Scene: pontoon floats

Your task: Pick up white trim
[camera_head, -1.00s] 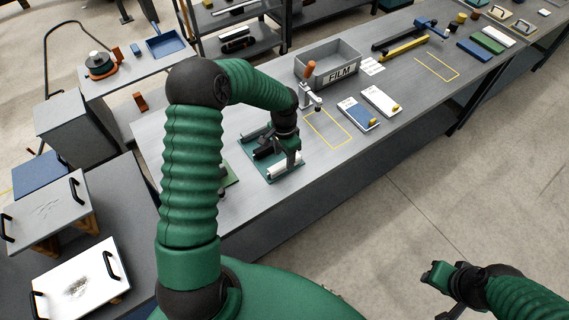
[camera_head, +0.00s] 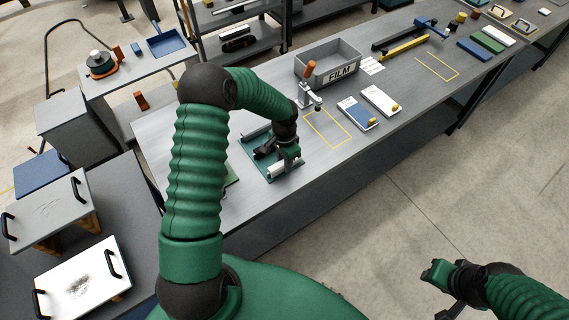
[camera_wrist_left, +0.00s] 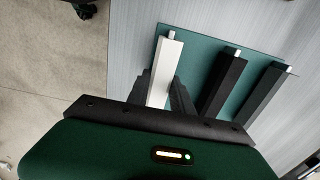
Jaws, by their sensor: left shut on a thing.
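The white trim (camera_wrist_left: 164,72) is a pale bar with a small peg at its end, in the left wrist view. In the head view its pale end (camera_head: 277,170) shows at the front edge of a green board (camera_head: 285,176). My left gripper (camera_head: 283,160) is shut on the white trim, over the board. In the left wrist view the fingers (camera_wrist_left: 167,95) are on either side of the bar, and their tips are partly hidden. Two dark bars (camera_wrist_left: 222,82) lie to its right on the board. My right gripper (camera_head: 443,277) is over the floor, away from the table.
The long grey table (camera_head: 235,205) holds a FILM bin (camera_head: 328,68), a clamp with an orange handle (camera_head: 308,88), and blue and white cards (camera_head: 357,113). A yellow outlined rectangle (camera_head: 328,130) beside the board is empty. The table's front edge runs close by.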

